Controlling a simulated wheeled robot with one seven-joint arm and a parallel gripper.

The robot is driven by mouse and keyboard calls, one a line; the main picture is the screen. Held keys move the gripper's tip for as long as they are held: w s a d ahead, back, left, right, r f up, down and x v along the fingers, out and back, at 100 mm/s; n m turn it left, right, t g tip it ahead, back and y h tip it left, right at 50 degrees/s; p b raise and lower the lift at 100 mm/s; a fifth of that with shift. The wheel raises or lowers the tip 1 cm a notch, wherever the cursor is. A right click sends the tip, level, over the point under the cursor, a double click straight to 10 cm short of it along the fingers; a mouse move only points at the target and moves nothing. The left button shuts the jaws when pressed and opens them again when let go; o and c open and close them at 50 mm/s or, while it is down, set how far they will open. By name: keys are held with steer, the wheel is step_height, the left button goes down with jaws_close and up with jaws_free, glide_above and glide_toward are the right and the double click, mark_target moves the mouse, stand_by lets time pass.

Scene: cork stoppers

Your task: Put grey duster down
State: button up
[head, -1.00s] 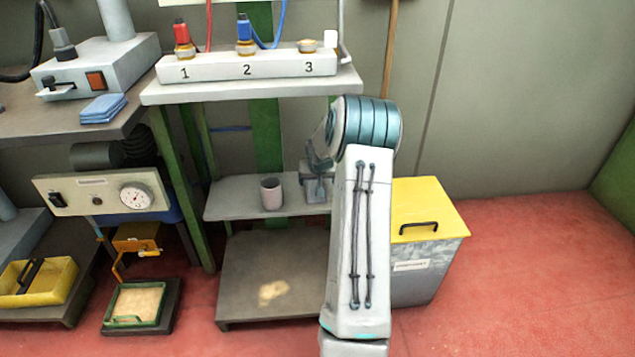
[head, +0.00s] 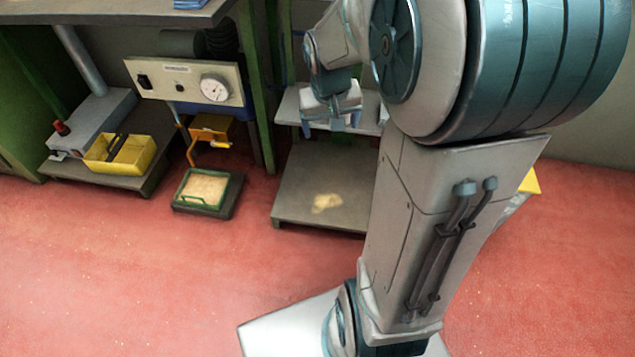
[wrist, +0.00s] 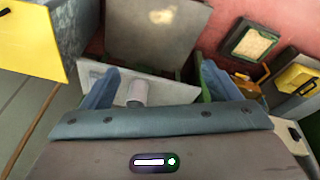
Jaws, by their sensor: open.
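I cannot make out a grey duster in any view. My gripper (head: 331,123) is open, in front of the middle shelf (head: 290,107). In the wrist view its two blue-grey fingers stand wide apart (wrist: 160,88) with no cloth between them. A pale cup (wrist: 137,92) on that shelf shows between the fingers, beyond them; the gripper hides it in the head view. A folded blue cloth (head: 190,3) lies on the bench top, mostly cut off by the picture's upper edge.
A pale yellowish patch (head: 326,203) lies on the low shelf (head: 300,185); I cannot tell what it is. A green-rimmed tray (head: 202,190) and yellow box (head: 120,153) are left. A yellow-lidded bin (wrist: 30,40) shows in the wrist view. Red floor in front is clear.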

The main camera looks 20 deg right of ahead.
steer(key=s+a+n, duration=0.1)
steer(key=s+a, duration=0.3)
steer(key=s, duration=0.3)
steer(key=s+a+n+g+y, duration=0.1)
steer(key=s+a, duration=0.4)
steer(key=s, duration=0.3)
steer(key=shift+r+y, duration=0.25)
steer(key=shift+y, duration=0.05)
steer(key=shift+w, duration=0.1)
